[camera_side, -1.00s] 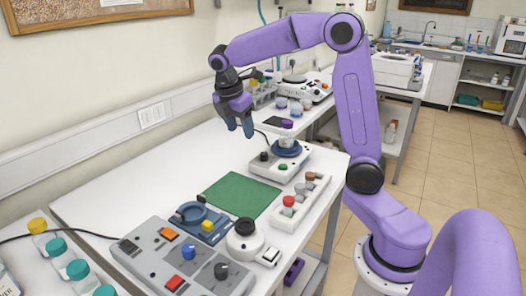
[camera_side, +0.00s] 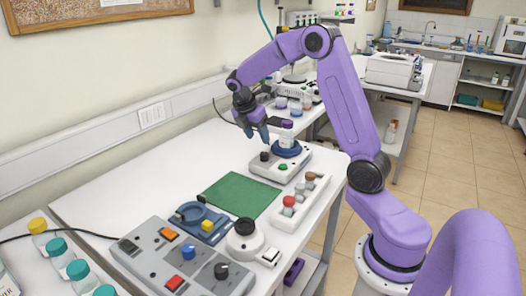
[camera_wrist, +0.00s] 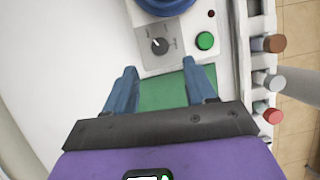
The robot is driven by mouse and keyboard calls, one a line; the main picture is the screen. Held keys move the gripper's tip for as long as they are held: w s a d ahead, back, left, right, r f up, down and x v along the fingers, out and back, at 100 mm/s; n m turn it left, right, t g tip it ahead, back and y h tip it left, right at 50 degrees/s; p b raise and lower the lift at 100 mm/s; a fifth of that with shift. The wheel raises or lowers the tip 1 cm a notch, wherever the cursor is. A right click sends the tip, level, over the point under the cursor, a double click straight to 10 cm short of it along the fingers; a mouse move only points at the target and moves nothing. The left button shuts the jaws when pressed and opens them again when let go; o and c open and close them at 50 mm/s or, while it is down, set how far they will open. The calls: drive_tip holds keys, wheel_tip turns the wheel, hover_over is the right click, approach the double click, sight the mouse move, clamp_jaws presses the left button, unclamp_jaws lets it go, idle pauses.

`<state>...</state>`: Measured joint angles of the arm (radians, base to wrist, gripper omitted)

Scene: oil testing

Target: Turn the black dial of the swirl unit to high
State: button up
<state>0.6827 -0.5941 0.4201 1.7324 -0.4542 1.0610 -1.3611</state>
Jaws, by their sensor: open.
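The swirl unit (camera_side: 270,170) is a pale box on the bench with a round blue platform (camera_side: 287,149). A purple-capped jar (camera_side: 286,138) stands on the platform. Its black dial (camera_side: 264,156) and green button (camera_side: 283,166) are on the front part. In the wrist view the black dial (camera_wrist: 159,46) shows beyond my fingertips, with a light pointer mark; the dial labels are too small to read. My gripper (camera_side: 256,132) is open and empty, above the dial and apart from it. In the wrist view my gripper (camera_wrist: 170,70) has its fingers spread either side of the dial's line.
A green mat (camera_side: 240,195) lies in front of the unit. A rack (camera_side: 299,203) with several capped bottles stands at its right. A grey control box (camera_side: 180,262) with knobs and buttons is nearer the camera. The bench left of the mat is clear.

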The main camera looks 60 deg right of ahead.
sight(264, 153)
drive_tip(key=x, duration=0.8)
drive_tip(key=shift+f, duration=0.1)
clamp_jaws()
